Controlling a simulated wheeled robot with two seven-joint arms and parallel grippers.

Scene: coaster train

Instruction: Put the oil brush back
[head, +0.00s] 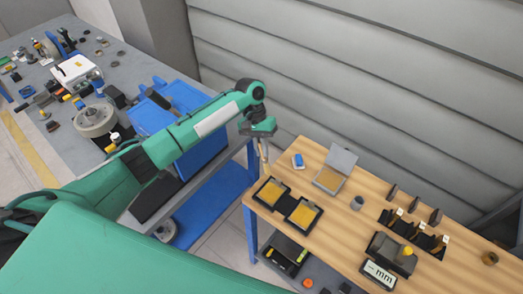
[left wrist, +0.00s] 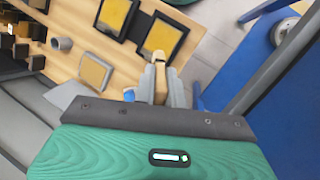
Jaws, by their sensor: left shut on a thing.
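My left gripper (head: 262,134) hangs in the air at the left back edge of the wooden table (head: 338,239). It is shut on a slim tan piece, which I take to be the oil brush (head: 264,152). The brush points down in the head view. In the left wrist view the gripper's fingers (left wrist: 160,82) close on both sides of the tan brush (left wrist: 160,63), and much of it is hidden between them. A small grey cup (head: 357,202) stands upright on the table and also shows in the left wrist view (left wrist: 62,43). My right gripper is out of view.
Two black-framed trays with yellow pads (head: 271,192) lie near the table's left end. A blue-and-white block (head: 298,161) and an open-lidded box (head: 329,179) are behind them. Black racks (head: 413,229) and a dark device (head: 391,254) stand right. A corrugated wall (head: 350,80) rises behind.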

